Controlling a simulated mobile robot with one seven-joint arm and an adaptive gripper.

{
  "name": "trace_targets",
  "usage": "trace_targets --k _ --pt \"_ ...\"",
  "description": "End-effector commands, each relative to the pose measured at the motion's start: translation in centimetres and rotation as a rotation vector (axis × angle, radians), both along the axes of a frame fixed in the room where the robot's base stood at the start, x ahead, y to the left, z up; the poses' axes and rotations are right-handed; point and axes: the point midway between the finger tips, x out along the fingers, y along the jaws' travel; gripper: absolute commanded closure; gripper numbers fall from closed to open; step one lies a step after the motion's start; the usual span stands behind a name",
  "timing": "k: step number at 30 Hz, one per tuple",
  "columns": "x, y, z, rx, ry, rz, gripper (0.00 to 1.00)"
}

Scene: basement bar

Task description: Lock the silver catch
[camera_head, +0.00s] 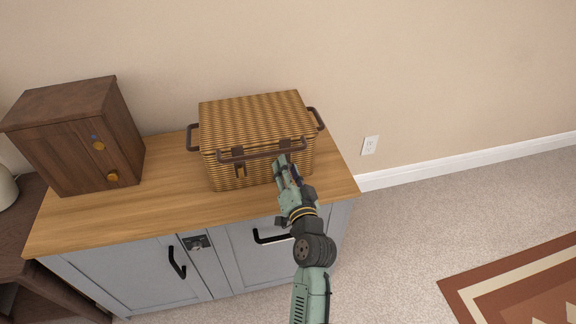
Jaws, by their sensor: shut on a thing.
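A woven wicker basket (255,110) with a closed lid sits on the wooden top of a grey cabinet. A dark handle bar (252,154) crosses its front. A dark catch (240,169) hangs at the front left. My gripper (282,161) is at the front right of the basket, shut on what seems to be the right-hand catch, which its fingers mostly hide. I cannot make out that catch's colour or whether it is locked. A small grey metal latch plate (196,243) is on the cabinet front, left of my arm and apart from it.
A dark wooden box (75,137) with brass-coloured knobs stands left on the cabinet top (160,215). Black door handles (177,263) stick out of the cabinet front. The wall is close behind the basket. Carpet (400,235) is open at right, with a patterned rug (520,285).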

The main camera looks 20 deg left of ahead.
Motion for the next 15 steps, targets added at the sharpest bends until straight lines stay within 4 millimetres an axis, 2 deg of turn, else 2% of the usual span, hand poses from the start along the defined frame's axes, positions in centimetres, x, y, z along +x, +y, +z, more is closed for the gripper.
trace_targets --k 15 --pt "-0.01 0.03 0.34 0.392 0.263 0.001 0.95"
